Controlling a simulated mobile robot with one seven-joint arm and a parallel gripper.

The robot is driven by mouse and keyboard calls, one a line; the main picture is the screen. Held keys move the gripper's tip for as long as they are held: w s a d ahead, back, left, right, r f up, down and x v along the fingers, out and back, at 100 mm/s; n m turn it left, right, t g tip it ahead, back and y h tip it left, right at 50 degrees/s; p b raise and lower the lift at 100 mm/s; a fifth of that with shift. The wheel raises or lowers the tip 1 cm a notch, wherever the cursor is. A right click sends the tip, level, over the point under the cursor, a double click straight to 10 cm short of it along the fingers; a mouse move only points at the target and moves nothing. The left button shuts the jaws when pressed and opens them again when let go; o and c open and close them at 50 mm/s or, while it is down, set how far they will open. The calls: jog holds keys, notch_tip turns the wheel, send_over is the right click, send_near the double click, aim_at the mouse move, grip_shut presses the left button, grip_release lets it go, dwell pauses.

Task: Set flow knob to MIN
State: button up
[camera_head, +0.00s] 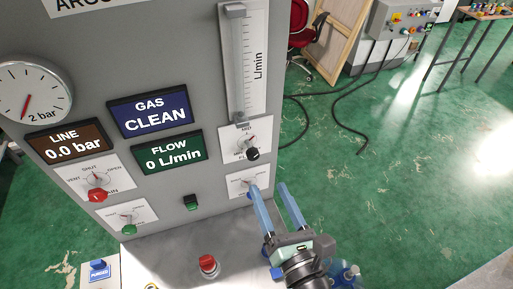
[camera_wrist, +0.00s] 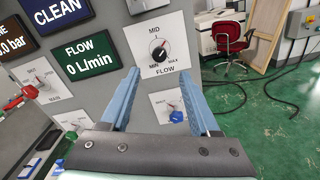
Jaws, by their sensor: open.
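The knob also shows in the head view (camera_head: 252,154) below the flow tube. My gripper (camera_head: 268,188) is open and empty, its two blue fingers apart. In the head view the fingertips appear below the flow knob, near the lower plate. In the wrist view my gripper (camera_wrist: 160,76) frames the lower part of the flow plate; contact is not visible.
A blue knob (camera_wrist: 173,107) sits on the plate below. The flow display (camera_head: 169,152) reads 0 L/min and the line display (camera_head: 67,143) 0.0 bar. A red knob (camera_head: 97,194), green knob (camera_head: 129,229) and red button (camera_head: 208,264) are left. Open green floor lies right.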

aim_at(254, 157)
jog(key=p+x, duration=0.2)
jog(key=x, duration=0.9)
jog(key=shift+c, duration=0.3)
grip_shut()
